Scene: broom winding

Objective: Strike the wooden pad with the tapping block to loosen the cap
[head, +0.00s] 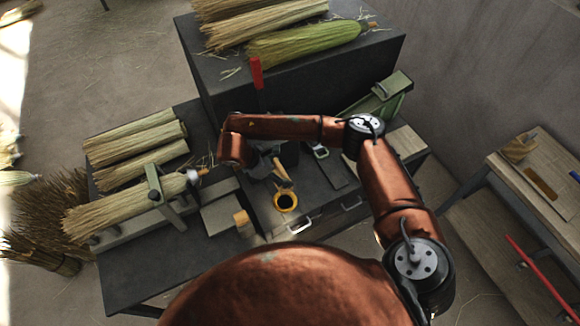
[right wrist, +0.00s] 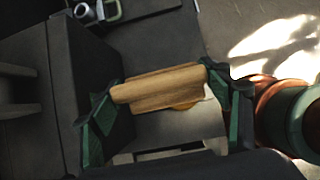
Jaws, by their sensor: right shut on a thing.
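My right gripper (head: 278,166) is over the dark workbench in the head view, its arm coming in from the right. In the right wrist view my right gripper (right wrist: 162,100) has its green-lined fingers shut on a wooden block (right wrist: 155,86), likely the tapping block, held crosswise. The same block (head: 282,171) shows small and tilted below the gripper in the head view. A yellow-rimmed round thing with a dark centre (head: 286,202) sits just below it; I cannot tell whether it is the cap. I cannot surely pick out the wooden pad. My left gripper is not in view.
A straw bundle (head: 125,207) lies in a green clamp (head: 160,190) on the left of the bench. Loose straw bundles (head: 135,145) lie behind it. A raised dark box (head: 225,85) stands at the back. A wooden-topped table (head: 545,175) is at the right.

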